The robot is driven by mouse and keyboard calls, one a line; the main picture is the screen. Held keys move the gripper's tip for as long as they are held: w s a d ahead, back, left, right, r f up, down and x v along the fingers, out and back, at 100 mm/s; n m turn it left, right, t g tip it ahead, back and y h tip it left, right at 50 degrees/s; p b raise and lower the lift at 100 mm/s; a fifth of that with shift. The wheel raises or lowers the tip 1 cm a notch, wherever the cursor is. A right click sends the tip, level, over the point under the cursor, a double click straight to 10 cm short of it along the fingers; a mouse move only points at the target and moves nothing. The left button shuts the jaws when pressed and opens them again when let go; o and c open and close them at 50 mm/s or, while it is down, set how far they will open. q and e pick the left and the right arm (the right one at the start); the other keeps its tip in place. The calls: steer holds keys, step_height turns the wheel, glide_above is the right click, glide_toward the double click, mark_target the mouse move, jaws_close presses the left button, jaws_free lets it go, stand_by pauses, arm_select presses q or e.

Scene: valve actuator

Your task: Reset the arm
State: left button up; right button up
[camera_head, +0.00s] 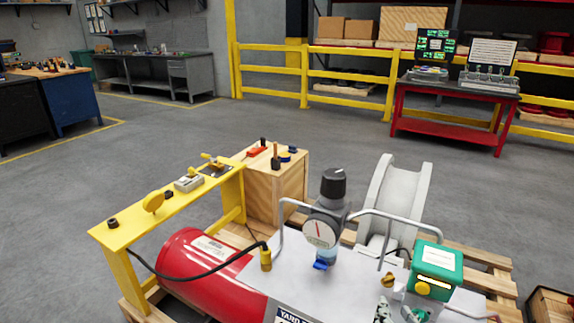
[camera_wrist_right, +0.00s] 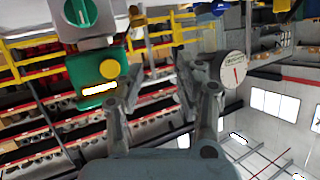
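A green actuator box (camera_head: 437,262) with a yellow knob (camera_head: 422,288) and a lit yellow strip stands at the right of the grey pipework. In the right wrist view the green box (camera_wrist_right: 98,88) is left of the fingers, beside a grey block with a green dial (camera_wrist_right: 80,12). My right gripper (camera_wrist_right: 158,85) is open, with nothing visible between its fingers. In the head view only a small part of it (camera_head: 384,312) seems to show at the bottom edge, left of the box. My left gripper is not in view.
A round gauge (camera_head: 321,232) under a black-knobbed regulator (camera_head: 333,186) stands left of the box; the gauge (camera_wrist_right: 232,68) is right of the fingers. Bent grey pipes (camera_head: 375,213), a red tank (camera_head: 205,270), a yellow frame (camera_head: 130,222) and a wooden box (camera_head: 290,188) surround it.

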steer(key=s+a+r+n+g+y, duration=0.2)
steer(key=s+a+r+n+y, duration=0.1)
steer(key=s+r+n+y, duration=0.15)
steer(key=s+d+r+g+h, duration=0.2)
steer(key=s+d+r+g, duration=0.25)
steer(key=s, duration=0.45)
steer(key=s+d+r+g+h, duration=0.25)
steer(key=s+r+g, duration=0.2)
steer(key=s, duration=0.45)
steer(key=s+d+f+b, duration=0.1)
steer(key=f+b, duration=0.2)
steer(key=f, duration=0.9)
steer(key=s+d+f+m+b, duration=0.1)
steer(key=f+b, duration=0.1)
steer(key=f, duration=0.9)
steer(key=s+d+f+b, duration=0.2)
steer(key=f+b, duration=0.1)
steer(key=f, duration=0.9)
steer(key=s+f+g+b, duration=0.1)
steer(key=s+f+b, duration=0.3)
steer(key=s+f, duration=1.3)
steer(key=shift+d+f+g+y, duration=0.3)
steer(key=shift+f+g, duration=0.1)
steer(key=shift+f, duration=0.4)
steer(key=shift+w, duration=0.1)
